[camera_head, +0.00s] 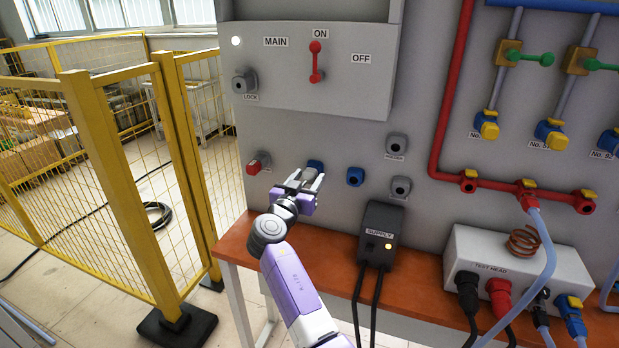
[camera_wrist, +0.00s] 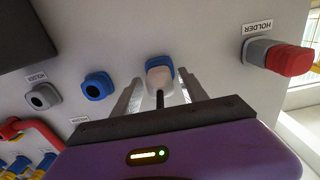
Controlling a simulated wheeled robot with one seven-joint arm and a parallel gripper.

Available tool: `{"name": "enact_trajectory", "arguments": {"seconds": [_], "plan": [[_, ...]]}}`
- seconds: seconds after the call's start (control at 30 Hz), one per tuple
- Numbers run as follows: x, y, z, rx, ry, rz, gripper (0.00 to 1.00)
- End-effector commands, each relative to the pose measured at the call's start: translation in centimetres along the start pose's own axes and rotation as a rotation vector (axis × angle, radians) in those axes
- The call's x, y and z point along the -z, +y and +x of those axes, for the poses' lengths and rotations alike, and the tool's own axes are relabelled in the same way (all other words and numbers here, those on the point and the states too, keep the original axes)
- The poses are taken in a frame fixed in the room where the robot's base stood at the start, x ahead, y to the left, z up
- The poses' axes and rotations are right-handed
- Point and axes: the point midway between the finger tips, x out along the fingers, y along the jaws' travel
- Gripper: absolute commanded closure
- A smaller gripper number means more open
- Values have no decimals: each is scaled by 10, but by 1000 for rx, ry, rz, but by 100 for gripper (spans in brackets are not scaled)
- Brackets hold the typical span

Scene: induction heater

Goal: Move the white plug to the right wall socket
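The white plug (camera_wrist: 160,77) sits in a blue wall socket (camera_wrist: 157,61) in the wrist view, its dark cable pointing toward my gripper. In the head view this left blue socket (camera_head: 316,165) is partly hidden behind my gripper (camera_head: 307,184), and I cannot make out the plug there. The right blue wall socket (camera_head: 355,176) is empty. It also shows in the wrist view (camera_wrist: 98,86), which is turned around, so it lies left of the plug. My gripper is open, with one finger on each side of the plug and small gaps visible.
A red plug in a grey holder (camera_head: 257,163) is left of my gripper. Empty grey holders (camera_head: 400,187) are to the right. The black supply box (camera_head: 379,235) stands below on the orange bench (camera_head: 420,290). A yellow fence (camera_head: 115,180) is at left.

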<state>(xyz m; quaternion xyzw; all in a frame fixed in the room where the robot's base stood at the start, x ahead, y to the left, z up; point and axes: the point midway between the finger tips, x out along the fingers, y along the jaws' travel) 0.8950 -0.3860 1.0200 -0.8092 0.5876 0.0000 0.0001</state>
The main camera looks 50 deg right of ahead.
Motion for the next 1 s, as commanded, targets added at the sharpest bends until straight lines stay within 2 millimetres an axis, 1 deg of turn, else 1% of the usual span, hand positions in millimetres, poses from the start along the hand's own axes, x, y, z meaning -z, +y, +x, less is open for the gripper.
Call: {"name": "enact_trajectory", "arguments": {"seconds": [0.03,0.07,0.1,0.17,0.2,0.23,0.53,1.0], "plan": [[0,0,0,0,0,0,61],[0,0,0,0,0,0,67],[0,0,0,0,0,0,75],[0,0,0,0,0,0,87],[0,0,0,0,0,0,95],[0,0,0,0,0,0,100],[0,0,-1,0,1,0,100],[0,0,-18,0,1,-1,100]]}}
